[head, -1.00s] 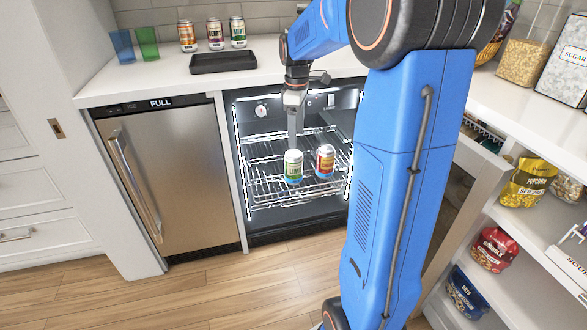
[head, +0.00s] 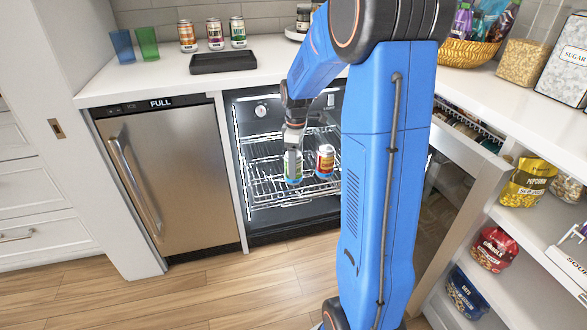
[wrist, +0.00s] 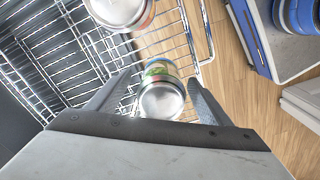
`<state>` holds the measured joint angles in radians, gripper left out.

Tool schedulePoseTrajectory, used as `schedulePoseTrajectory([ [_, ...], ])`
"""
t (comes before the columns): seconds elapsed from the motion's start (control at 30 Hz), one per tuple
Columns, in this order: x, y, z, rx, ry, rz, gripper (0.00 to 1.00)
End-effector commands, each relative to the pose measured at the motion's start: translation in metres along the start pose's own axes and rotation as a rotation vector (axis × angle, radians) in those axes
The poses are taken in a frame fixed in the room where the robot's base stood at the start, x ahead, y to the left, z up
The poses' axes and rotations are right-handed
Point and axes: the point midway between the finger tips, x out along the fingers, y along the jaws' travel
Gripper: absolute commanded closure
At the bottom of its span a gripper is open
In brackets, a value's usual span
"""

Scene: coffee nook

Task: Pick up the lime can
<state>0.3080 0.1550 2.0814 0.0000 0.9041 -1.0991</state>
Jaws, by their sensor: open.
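The green-and-white can (head: 292,175), which looks like the lime can, stands upright on the pulled-out wire rack (head: 263,187) of the open fridge. My gripper (head: 293,156) is over it, pointing down, and partly hides its top. In the wrist view the silver-topped green can (wrist: 161,99) lies between the two spread fingers of my gripper (wrist: 160,100). The jaws are open. I cannot tell whether either finger touches the can.
An orange-and-red can (head: 325,161) stands close to the right on the same rack; its silver top shows in the wrist view (wrist: 118,10). Several cans, a black tray (head: 223,62) and cups are on the counter. The open fridge door (head: 470,165) is at the right.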

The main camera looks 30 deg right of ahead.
Motion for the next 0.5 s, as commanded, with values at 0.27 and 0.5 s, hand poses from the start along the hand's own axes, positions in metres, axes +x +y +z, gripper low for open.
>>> schedulePoseTrajectory([
  [0.27, 0.035, -0.003, -0.006, 0.0, -0.002, -0.003, 0.27],
  [0.5, 0.05, -0.003, -0.006, 0.0, 0.0, -0.001, 0.27],
])
